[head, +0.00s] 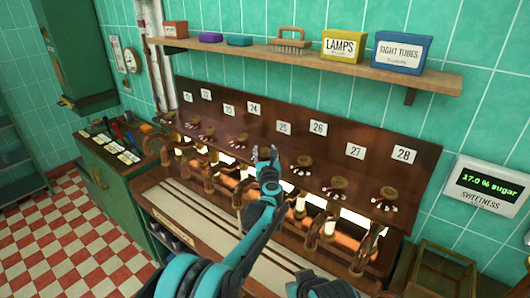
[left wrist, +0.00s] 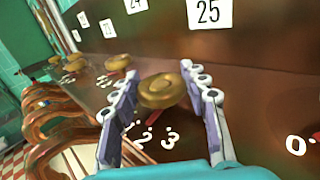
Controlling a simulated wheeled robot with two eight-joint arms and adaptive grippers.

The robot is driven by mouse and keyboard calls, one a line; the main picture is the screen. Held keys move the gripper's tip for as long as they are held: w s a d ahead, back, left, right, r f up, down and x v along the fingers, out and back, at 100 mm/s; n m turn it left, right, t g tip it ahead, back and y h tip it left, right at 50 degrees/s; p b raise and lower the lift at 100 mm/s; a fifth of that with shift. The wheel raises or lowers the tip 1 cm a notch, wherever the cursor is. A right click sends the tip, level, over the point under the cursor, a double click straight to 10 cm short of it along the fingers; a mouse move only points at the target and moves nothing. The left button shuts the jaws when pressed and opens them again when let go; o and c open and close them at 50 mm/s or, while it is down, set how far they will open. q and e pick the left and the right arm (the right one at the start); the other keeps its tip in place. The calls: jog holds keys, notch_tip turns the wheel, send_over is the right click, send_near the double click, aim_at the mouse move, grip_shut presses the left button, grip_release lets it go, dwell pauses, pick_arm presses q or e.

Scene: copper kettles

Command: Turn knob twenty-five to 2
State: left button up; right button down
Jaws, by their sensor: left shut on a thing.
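Knob twenty-five (left wrist: 160,92) is a round brass knob on the brown panel, below the number tag 25 (left wrist: 209,12). A red pointer shows under it, toward the lower left, close to the white 2; a white 3 is to its right. In the left wrist view, my left gripper (left wrist: 166,98) has a finger on each side of the knob and is shut on it. In the head view my left gripper (head: 265,153) hides this knob, below and left of tag 25 (head: 284,128). Part of my right gripper (head: 322,287) shows at the bottom edge; its jaws are unclear.
Neighbouring knobs, such as one under tag 26 (head: 303,164), stand on both sides. Copper pipes (head: 300,205) rise before the panel. A wooden shelf (head: 300,60) with boxes hangs above. A display (head: 490,185) at right reads 17.0 % sugar.

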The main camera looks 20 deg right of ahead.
pick_arm(q)
jog(key=o, duration=1.2)
jog(key=s+a, duration=0.2)
jog(key=s, duration=0.9)
jog(key=shift+s, duration=0.4)
jog(key=shift+a, duration=0.1)
